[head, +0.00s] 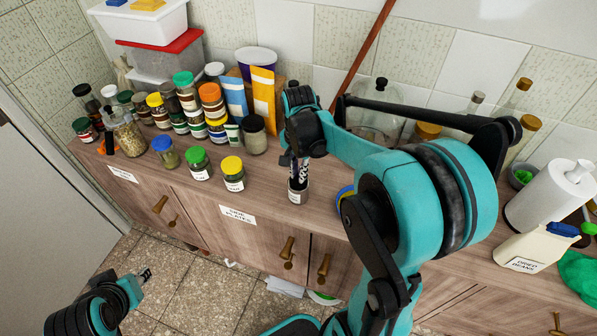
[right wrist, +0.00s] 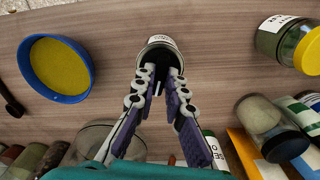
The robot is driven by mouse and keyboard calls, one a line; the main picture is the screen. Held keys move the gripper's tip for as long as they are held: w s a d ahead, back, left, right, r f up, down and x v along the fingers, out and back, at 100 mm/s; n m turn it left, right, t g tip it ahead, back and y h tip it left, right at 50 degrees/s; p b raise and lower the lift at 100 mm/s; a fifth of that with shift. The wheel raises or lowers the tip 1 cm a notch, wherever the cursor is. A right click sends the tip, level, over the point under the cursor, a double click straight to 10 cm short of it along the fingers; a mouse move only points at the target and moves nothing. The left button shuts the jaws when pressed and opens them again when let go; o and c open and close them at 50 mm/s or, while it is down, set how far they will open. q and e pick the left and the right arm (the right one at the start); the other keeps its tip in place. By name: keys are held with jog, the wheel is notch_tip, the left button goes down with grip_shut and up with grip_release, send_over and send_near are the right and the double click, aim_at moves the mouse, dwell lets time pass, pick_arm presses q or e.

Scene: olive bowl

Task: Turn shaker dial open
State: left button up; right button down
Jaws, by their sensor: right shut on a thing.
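The shaker (head: 295,197) is a small jar with a white label, upright near the front of the wooden counter. In the right wrist view, the shaker (right wrist: 160,41) shows at the top middle, with its dark top between my fingertips. My right gripper (head: 298,177) points down at it from above and is shut on its top, where the dial is. The right gripper (right wrist: 158,80) hides most of the dial, so its setting cannot be seen. My left gripper (head: 147,274) hangs at lower left, away from the counter; its finger opening is too small to tell.
Yellow-lidded (head: 232,166) and green-lidded (head: 198,160) jars stand left of the shaker. A blue-rimmed yellow dish (right wrist: 55,68) lies on its other side. Several spice jars crowd behind.

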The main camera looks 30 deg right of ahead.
dwell(0.7)
jog(key=c, duration=1.6)
grip_release()
jog(key=shift+o, duration=0.2)
notch_tip(320, 180, up, 12)
